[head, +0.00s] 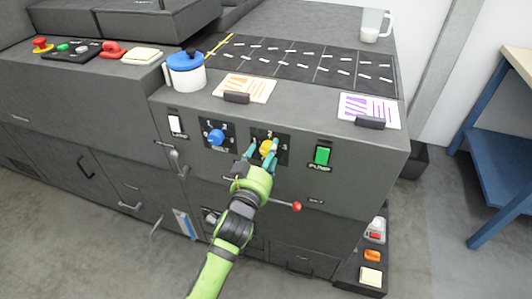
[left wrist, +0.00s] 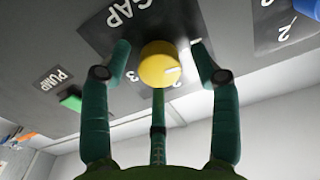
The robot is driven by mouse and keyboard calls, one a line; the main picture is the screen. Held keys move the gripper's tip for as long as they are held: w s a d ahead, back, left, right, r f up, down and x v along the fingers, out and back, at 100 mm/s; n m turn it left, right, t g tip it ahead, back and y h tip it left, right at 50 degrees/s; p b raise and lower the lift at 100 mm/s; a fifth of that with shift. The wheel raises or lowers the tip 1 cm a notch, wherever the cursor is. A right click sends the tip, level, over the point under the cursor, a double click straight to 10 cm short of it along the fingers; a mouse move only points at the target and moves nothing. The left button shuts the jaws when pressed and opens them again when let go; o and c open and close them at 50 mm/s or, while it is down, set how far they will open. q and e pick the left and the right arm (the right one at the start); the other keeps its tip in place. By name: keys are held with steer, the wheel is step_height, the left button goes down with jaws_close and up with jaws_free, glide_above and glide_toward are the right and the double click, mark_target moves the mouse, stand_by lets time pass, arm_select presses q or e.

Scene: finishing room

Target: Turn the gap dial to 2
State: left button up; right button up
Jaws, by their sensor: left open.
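The yellow gap dial (head: 266,147) sits on a dark plate on the front of the grey machine. In the left wrist view the gripper (left wrist: 161,60) has fingertips on both sides of the dial, with visible gaps. My right gripper is out of view.
A blue dial (head: 216,137) is left of the gap dial, and a green pump switch (head: 322,155) is right of it. A red-tipped lever (head: 296,206) sticks out below.

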arm_select(q)
steer(key=shift+w, duration=0.1)
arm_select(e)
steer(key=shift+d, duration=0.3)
arm_select(q)
steer(key=c, duration=1.1)
steer(key=shift+r+m, duration=0.1)
steer(key=shift+m, duration=0.3)
steer(key=shift+c, duration=0.2)
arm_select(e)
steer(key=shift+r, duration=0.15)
arm_select(q)
steer(key=shift+m+p, duration=0.45)
steer(key=shift+m, duration=0.55)
steer(key=m, duration=0.4)
steer(key=shift+d+r+m+p, duration=0.1)
steer(key=shift+m+p, duration=0.2)
steer(key=shift+p, duration=0.1)
steer(key=m, duration=0.4)
steer(key=shift+m, duration=0.3)
steer(key=shift+m+p, duration=0.35)
steer(key=shift+m, duration=1.55)
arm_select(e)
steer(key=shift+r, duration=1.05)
